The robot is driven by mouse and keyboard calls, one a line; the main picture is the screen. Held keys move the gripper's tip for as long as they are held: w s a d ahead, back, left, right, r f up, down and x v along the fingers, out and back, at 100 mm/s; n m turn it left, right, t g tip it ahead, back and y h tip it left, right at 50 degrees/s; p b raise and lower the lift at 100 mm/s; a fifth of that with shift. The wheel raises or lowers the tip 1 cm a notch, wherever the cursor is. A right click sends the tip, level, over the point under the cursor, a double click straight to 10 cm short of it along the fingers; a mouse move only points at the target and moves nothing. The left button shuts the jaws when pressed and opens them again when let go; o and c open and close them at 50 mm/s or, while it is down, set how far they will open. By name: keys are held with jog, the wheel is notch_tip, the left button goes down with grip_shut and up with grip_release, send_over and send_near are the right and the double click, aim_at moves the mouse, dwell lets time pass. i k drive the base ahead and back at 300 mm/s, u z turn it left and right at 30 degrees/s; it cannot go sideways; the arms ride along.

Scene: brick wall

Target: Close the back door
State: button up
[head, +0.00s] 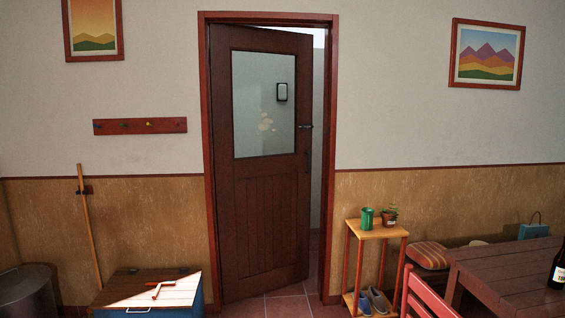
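The back door (262,215) is dark reddish-brown wood with a glass pane (263,105) in its upper half. It stands ajar in its red frame (205,160). Its left edge is at the frame's left side, and a gap shows along its right edge. A dark handle (306,126) is on the door's right side. My gripper is not in view.
A blue chest (149,310) stands left of the doorway, with a broom handle (90,225) behind it. A small wooden stand (376,232) with shoes below is close right of the doorway. A table (510,275) and red chair (428,297) occupy the lower right. Tiled floor (290,305) shows before the door.

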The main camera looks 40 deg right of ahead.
aim_at(263, 202)
jog(key=z, duration=0.05)
jog(key=k, duration=0.15)
jog(key=z, duration=0.35)
jog(key=i, duration=0.5)
jog(key=z, duration=0.75)
jog(key=i, duration=0.65)
jog(key=z, duration=0.3)
jog(key=i, duration=1.55)
jog(key=u, duration=0.5)
jog(key=i, duration=0.6)
jog(key=u, duration=0.85)
jog(key=i, duration=0.45)
jog(key=u, duration=0.25)
